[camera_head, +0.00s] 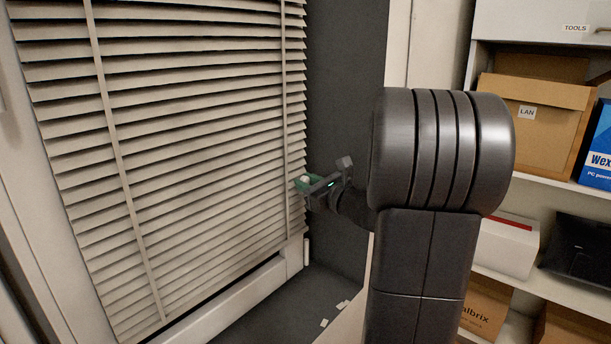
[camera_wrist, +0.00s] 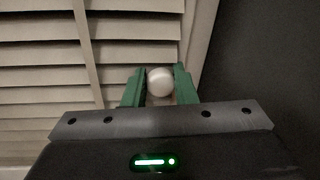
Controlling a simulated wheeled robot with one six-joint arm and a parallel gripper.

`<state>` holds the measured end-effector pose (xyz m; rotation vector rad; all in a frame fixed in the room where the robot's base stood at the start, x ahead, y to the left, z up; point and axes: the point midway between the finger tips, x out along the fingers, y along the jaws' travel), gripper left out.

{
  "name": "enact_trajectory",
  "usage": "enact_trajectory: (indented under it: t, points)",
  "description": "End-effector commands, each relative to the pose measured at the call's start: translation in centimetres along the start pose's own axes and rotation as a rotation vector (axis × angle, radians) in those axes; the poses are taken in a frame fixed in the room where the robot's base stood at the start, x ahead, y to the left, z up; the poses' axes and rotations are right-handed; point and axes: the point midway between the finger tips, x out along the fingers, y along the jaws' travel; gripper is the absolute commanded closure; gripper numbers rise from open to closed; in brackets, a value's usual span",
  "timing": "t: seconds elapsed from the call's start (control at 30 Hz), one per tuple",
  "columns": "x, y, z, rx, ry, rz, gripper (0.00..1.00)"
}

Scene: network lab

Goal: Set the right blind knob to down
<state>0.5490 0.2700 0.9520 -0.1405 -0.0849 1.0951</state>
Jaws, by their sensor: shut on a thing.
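The right blind knob is a small pale round ball (camera_wrist: 160,82) near the right edge of the blind. In the wrist view it sits between the two green fingers of my gripper (camera_wrist: 160,88), which are shut on it. In the head view my gripper (camera_head: 308,184) reaches left to the blind's right edge, and the pale knob (camera_head: 305,179) shows small at the fingertips. The window blind (camera_head: 190,110) has pale slats, tilted with gaps between them. Any cord or rod on the knob is hidden.
A dark wall (camera_head: 345,60) stands right of the blind. A dark sill (camera_head: 285,305) with several small pale pieces lies below. At the right, shelves hold a LAN cardboard box (camera_head: 535,100), a blue box (camera_head: 599,150) and a white box (camera_head: 508,245).

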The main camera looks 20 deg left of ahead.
Motion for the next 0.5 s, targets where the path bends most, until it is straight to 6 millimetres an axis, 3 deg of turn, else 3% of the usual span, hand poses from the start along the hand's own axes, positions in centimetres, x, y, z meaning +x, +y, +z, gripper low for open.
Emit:
enact_trajectory:
  t: [0.03,0.13,0.5]
  points:
    - [0.0,0.2,-1.3,0.002,0.002,0.0,1.0]
    - [0.0,0.3,-2.2,0.001,0.001,0.0,1.0]
    - [0.0,0.5,-3.2,0.001,0.003,0.001,1.0]
